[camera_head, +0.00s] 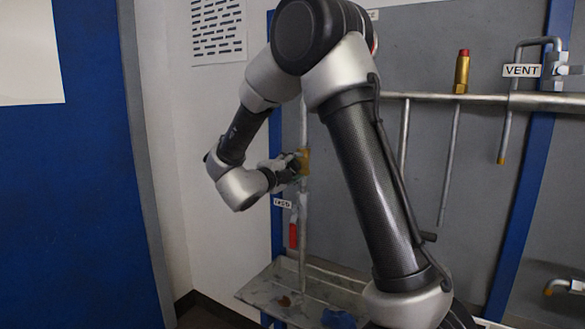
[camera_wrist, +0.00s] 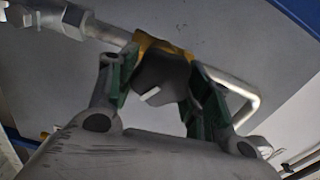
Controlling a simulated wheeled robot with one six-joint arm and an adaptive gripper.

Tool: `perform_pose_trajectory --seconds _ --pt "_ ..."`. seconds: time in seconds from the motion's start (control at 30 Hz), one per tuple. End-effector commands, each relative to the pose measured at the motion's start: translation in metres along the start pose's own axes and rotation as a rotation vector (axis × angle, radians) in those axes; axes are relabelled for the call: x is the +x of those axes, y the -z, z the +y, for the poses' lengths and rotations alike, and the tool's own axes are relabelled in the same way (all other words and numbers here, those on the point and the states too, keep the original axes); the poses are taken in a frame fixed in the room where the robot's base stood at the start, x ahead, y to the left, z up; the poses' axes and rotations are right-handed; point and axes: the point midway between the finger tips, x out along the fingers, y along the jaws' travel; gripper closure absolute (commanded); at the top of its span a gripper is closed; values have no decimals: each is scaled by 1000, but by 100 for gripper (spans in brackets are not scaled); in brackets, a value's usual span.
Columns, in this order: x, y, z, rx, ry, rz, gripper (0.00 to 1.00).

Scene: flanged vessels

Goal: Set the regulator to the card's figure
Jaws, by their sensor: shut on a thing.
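The regulator is a brass body (camera_wrist: 152,42) on a grey pipe, with a dark round knob (camera_wrist: 160,72) that carries a white mark. In the head view its brass body (camera_head: 304,162) sits on the upright pipe, and the knob is hidden by my fingers. My gripper (camera_wrist: 163,82) is shut on the knob, with a green-padded finger on each side. In the head view my gripper (camera_head: 291,168) reaches the regulator from the left. I cannot make out a card with a readable figure; a sheet of dark printed lines (camera_head: 218,30) hangs on the wall.
A metal tray (camera_head: 250,292) with stains lies below the regulator. A red-handled part (camera_head: 293,235) and a small label (camera_head: 282,203) are on the pipework. A horizontal pipe (camera_head: 480,98), a brass valve with a red top (camera_head: 462,72) and a VENT label (camera_head: 521,70) are to the right.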

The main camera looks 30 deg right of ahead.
Motion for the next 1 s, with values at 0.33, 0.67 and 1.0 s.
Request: perform_pose_trajectory --seconds 0.33,0.67,1.0 --pt "-1 1 5 313 -6 3 75" --pt "-1 0 7 543 -7 4 75" --pt "-1 0 8 647 -8 4 75"
